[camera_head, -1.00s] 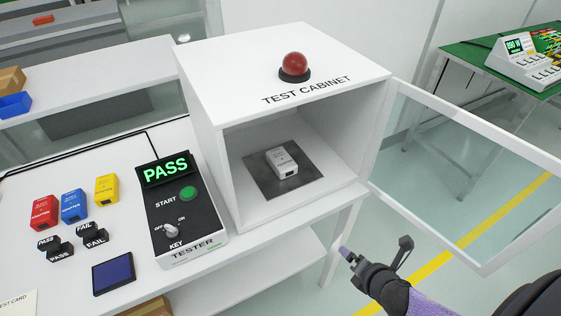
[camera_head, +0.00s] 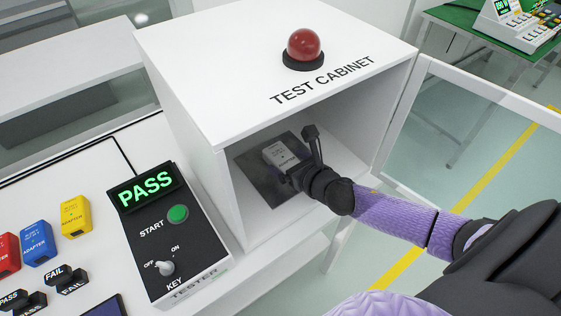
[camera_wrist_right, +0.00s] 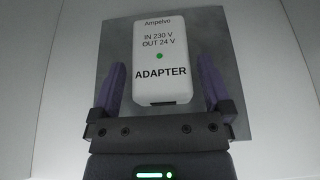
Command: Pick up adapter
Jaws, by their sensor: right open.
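A white adapter (camera_head: 281,154) lies on a dark grey plate (camera_head: 262,184) inside the open test cabinet (camera_head: 222,190). In the head view my right gripper (camera_head: 291,167) reaches into the cabinet and partly hides the adapter. In the right wrist view the adapter (camera_wrist_right: 160,60) shows its label and a small green dot. My right gripper (camera_wrist_right: 160,88) is open there, with one purple finger on each side of the adapter's lower part and a gap on both sides. My left gripper is not in view.
The cabinet's glass door (camera_head: 480,160) stands open on the right. A red dome (camera_head: 304,46) sits on the cabinet's top. Left of it is the tester (camera_head: 158,225) showing PASS, with yellow (camera_head: 75,217), blue (camera_head: 38,243) and red (camera_head: 8,254) adapters beside it.

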